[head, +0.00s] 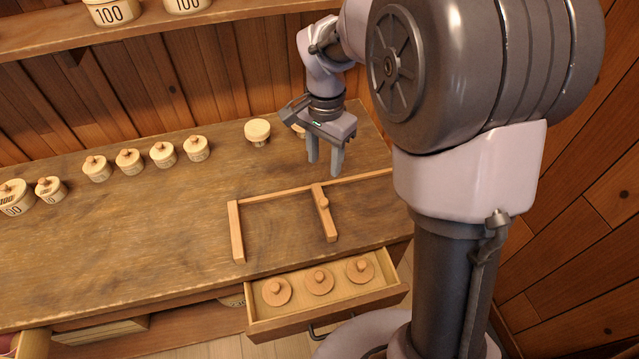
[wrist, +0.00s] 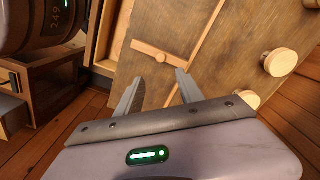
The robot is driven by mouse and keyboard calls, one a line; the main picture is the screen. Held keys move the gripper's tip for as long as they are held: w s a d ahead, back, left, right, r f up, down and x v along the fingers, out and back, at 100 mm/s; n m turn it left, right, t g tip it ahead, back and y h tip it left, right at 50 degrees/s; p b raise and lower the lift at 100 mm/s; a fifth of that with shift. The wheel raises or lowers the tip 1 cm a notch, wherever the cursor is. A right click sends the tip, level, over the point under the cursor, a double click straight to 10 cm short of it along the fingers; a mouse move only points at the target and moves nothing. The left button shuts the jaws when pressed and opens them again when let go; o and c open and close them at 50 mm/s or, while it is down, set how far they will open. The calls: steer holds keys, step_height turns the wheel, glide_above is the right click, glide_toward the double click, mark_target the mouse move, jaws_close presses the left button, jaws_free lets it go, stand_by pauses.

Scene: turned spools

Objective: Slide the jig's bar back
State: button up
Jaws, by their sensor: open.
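The jig is a pale wooden frame on the bench. It has a long back rail (head: 275,194), a fixed arm (head: 236,235) at its left end, and a crossbar (head: 328,225) with a small round knob standing on it. My gripper (head: 325,168) is open and empty, fingers down, above and behind the rail near the bar. It touches nothing that I can see.
An open drawer (head: 376,298) with three knobbed lids juts out below the jig. Several lidded pots (head: 163,155) stand along the bench's back left. A pale spool (head: 257,132) stands left of my gripper. The bench (head: 150,230) left of the jig is clear.

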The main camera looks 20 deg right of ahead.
mark_target(324, 201)
step_height(324, 201, down, 14)
steer(key=b, duration=0.4)
steer(key=shift+w+b, duration=0.1)
steer(key=shift+b, duration=0.25)
jaws_close()
stand_by(0.7)
